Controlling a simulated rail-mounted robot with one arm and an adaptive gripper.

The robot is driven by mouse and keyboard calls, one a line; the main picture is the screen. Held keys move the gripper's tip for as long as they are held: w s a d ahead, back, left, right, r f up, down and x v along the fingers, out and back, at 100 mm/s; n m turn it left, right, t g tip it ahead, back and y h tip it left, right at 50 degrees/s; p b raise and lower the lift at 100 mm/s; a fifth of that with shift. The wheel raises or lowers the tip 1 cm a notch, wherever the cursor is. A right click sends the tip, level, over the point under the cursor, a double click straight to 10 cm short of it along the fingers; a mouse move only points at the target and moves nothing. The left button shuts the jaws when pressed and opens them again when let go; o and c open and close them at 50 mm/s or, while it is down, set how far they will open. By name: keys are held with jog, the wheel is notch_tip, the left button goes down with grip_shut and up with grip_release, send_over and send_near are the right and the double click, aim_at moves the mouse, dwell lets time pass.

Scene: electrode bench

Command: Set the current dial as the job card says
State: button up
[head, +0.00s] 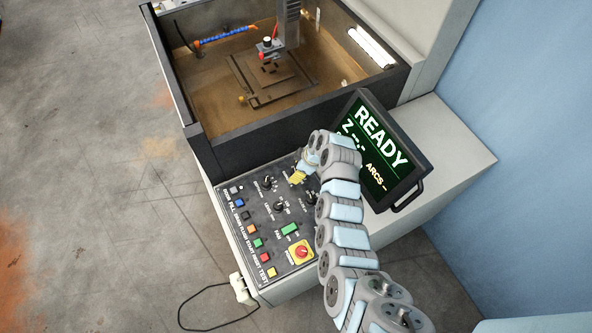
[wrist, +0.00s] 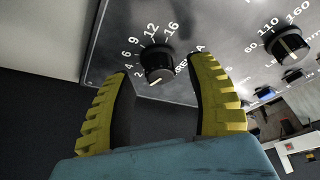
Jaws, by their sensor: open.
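A black dial (wrist: 158,62) with the numbers 2 to 16 and an "A" around it shows in the wrist view. A pale mark shows on its near side; I cannot tell which number it points to. My gripper (wrist: 162,75) is open, with its yellow fingers on either side of this dial, and nothing is held. In the head view my gripper (head: 298,177) is over the upper part of the control panel (head: 240,215), and my arm hides part of the panel. I see no readable job card.
Another dial (wrist: 287,46), marked 60, 110 and 160, sits to the right in the wrist view. A red knob on a yellow plate (head: 301,251), a green switch (head: 289,229) and several coloured buttons share the panel. A screen (head: 378,150) reading READY stands right of my gripper.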

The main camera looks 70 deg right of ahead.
jog(key=shift+w+f, duration=0.2)
jog(key=shift+f, duration=0.25)
grip_shut()
jog(key=shift+a, duration=0.1)
